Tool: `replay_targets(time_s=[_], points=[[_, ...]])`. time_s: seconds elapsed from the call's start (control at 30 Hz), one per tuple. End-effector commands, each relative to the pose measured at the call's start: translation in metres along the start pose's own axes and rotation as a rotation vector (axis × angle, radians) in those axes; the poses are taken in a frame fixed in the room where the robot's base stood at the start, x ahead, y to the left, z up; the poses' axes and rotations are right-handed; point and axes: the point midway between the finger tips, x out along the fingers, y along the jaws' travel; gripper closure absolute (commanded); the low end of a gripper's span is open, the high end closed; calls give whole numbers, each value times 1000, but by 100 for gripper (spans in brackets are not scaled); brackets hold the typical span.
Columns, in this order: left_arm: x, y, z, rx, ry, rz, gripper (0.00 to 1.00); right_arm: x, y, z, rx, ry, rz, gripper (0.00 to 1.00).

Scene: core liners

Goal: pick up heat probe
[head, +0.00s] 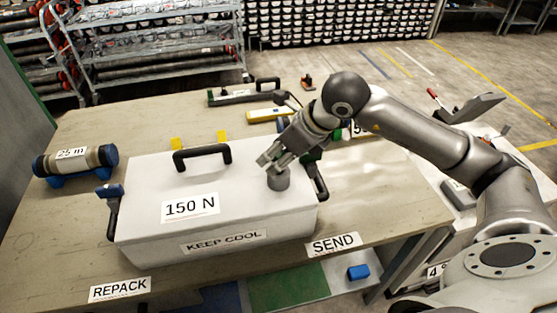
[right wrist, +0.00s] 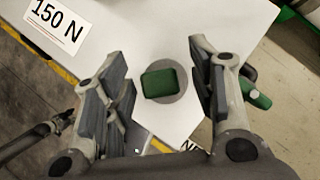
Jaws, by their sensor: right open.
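My right gripper (head: 274,160) is open above the right part of the white box lid (head: 150,180). A short grey round piece (head: 278,181) stands on the lid just below its fingers. In the right wrist view, my right gripper (right wrist: 160,92) has its fingers apart on either side of a grey disc with a green, rounded square top (right wrist: 159,83). Nothing is gripped. I cannot tell for certain whether this piece is the heat probe. My left gripper is not in view.
The box has a black carrying handle (head: 202,155) and side latches. A core roll labelled 25 m (head: 75,160) lies in a blue cradle at left. A yellow device (head: 268,115) and a dark-handled device (head: 240,94) lie behind the box. The table's front left is clear.

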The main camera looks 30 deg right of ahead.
Motion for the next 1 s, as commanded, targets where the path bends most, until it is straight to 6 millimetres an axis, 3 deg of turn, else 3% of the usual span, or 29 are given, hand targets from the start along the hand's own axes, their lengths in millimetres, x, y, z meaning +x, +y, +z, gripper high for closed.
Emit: replay_targets(time_s=[0.07,0.47,0.77,1.0], points=[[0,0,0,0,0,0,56,0,0,0,0,0,0,48],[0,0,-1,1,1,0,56,0,0,0,0,1,0,98],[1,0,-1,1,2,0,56,-2,0,1,0,0,0,98],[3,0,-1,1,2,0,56,-16,0,11,0,-3,-1,98]])
